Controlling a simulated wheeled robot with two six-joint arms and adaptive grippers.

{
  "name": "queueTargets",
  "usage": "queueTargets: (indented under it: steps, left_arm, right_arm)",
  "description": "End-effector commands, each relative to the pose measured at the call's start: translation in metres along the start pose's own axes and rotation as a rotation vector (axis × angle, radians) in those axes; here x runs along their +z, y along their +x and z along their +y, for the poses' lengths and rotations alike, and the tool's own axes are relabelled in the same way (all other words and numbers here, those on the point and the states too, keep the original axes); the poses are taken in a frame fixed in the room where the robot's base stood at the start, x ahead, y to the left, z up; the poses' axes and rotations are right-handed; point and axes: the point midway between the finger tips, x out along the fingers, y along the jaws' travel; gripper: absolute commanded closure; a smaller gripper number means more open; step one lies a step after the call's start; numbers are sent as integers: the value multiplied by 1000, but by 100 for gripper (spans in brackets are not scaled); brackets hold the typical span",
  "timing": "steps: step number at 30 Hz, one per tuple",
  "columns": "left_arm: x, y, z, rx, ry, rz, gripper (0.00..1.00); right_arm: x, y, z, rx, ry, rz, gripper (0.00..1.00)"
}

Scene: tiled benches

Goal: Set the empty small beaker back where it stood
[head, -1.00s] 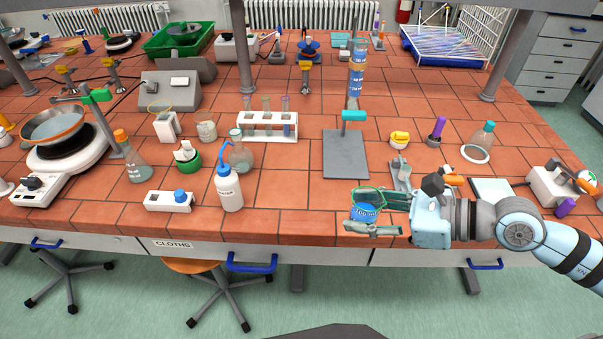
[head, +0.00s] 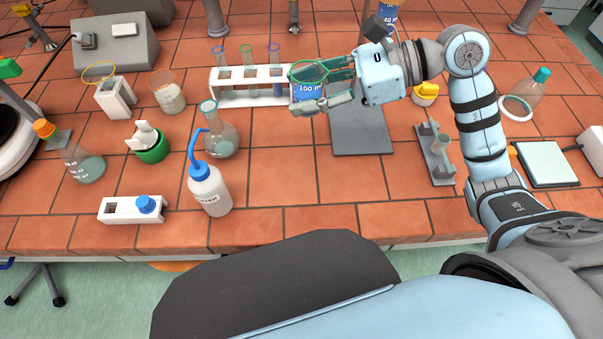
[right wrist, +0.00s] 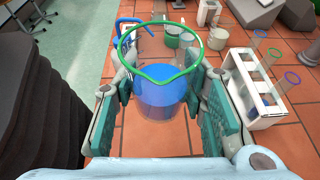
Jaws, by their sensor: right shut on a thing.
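The beaker is upright, beside the right end of the test-tube rack (head: 236,98) in the head view. In the right wrist view the beaker (right wrist: 162,100) sits between the two finger pads, with red tiles below it. My left gripper is not in view.
A grey stand base (head: 362,143) lies just right of the beaker. A wash bottle (head: 210,190), a round flask (head: 220,140) and an orange-rimmed beaker (head: 170,97) stand to the left. Bare tiles (head: 285,170) lie in front of the rack.

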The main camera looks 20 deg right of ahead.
Motion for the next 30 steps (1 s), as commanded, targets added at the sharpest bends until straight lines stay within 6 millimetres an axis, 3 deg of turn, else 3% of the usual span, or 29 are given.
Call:
queueTargets:
  steps: [5, 14, 30]
  left_arm:
    - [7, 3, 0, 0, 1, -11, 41]
    - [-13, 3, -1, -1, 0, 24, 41]
    - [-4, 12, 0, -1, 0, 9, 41]
  right_arm:
    - [7, 6, 0, 47, -25, 8, 100]
    - [-2, 10, 0, 47, -22, 10, 100]
    - [-120, 57, -1, 46, -17, 8, 100]
